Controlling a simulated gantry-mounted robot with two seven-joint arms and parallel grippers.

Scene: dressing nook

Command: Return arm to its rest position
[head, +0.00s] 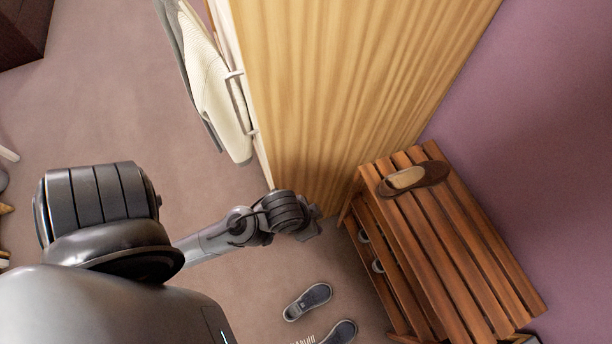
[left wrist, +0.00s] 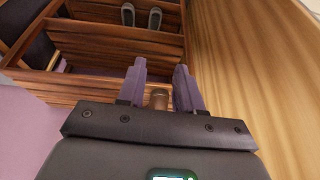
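The gripper looks apart from the rack. In the left wrist view its two purple-grey fingers (left wrist: 160,88) are parted. A small brown rounded thing (left wrist: 158,99) shows between their bases; I cannot tell what it is or whether it is touched. My right gripper is in neither view.
A brown shoe (head: 413,179) lies on the rack's slatted top. Grey shoes (left wrist: 141,17) stand on a lower shelf. A pair of dark shoes (head: 307,301) is on the floor. The wooden panel (head: 340,80) and hanging clothes (head: 222,105) are close by.

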